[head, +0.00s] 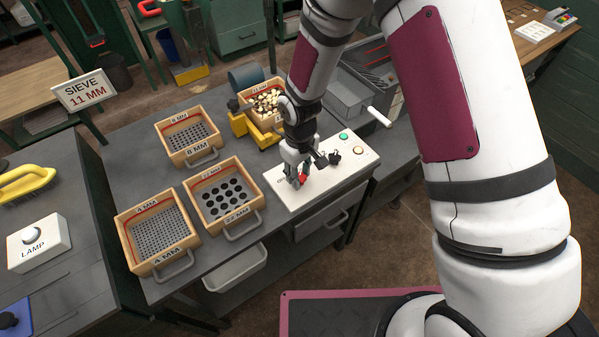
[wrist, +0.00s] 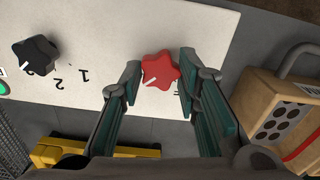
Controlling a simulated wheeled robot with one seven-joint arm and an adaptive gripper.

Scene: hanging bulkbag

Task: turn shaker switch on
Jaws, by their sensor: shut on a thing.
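A white control panel (head: 318,188) lies on the grey bench. My gripper (head: 298,178) points down over its left part. In the wrist view my gripper (wrist: 160,82) has its two fingers on either side of a red star-shaped knob (wrist: 161,69), shut on it. The knob has a white pointer line aimed toward the lower left. A small part of the red knob (head: 303,179) shows in the head view. The panel (wrist: 112,30) also carries a black star knob (wrist: 36,54) beside the printed numbers 1 and 2. Any label at the red knob is mostly hidden by a finger.
A green button (head: 344,136) and an orange-lit button (head: 358,151) are on the panel. A sieve holding pale lumps (head: 264,103) sits on a yellow machine (head: 256,131) behind. The 22 MM sieve (head: 259,195) stands close to the panel's left, with other sieves beyond.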

